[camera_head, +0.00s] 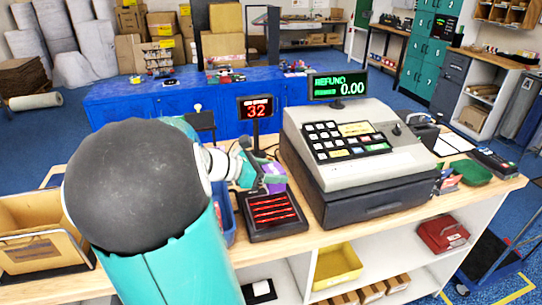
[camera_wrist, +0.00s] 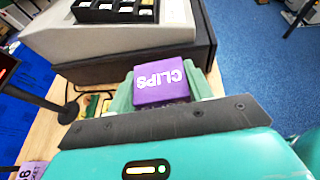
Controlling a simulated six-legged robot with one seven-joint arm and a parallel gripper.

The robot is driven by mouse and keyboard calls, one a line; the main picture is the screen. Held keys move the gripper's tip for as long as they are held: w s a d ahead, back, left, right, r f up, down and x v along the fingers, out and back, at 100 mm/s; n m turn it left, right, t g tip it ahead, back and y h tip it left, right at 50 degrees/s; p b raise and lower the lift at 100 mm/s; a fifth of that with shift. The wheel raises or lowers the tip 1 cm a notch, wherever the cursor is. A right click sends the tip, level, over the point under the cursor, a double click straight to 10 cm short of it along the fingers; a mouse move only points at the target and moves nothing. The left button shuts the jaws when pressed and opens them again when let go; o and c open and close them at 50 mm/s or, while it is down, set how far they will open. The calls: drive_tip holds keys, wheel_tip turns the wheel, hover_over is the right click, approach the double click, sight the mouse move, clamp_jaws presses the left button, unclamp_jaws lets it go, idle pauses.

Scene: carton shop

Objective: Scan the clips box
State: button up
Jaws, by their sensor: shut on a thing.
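The purple clips box (camera_wrist: 160,82) is between the two pale green fingers of my gripper (camera_wrist: 166,92) in the wrist view, with its white CLIPS lettering facing the camera. In the head view a purple part of the box (camera_head: 273,178) shows at my gripper (camera_head: 262,176), just behind and above the scanner (camera_head: 272,212). The scanner is a dark flat unit with glowing red lines on top. I cannot tell whether the box touches it. The small display (camera_head: 256,107) behind it reads 32. My arm hides part of the counter.
The cash register (camera_head: 350,150) stands close to the right of the scanner; its display (camera_head: 338,86) reads REFUND 0.00. A blue tray (camera_head: 228,215) is at the scanner's left. A cardboard bin (camera_head: 38,235) is at far left, and a green dish (camera_head: 470,171) at right.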

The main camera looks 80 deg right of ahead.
wheel_tip(320, 180, down, 4)
drive_tip(key=shift+r, duration=0.1)
wheel_tip(320, 180, up, 12)
idle(0.5)
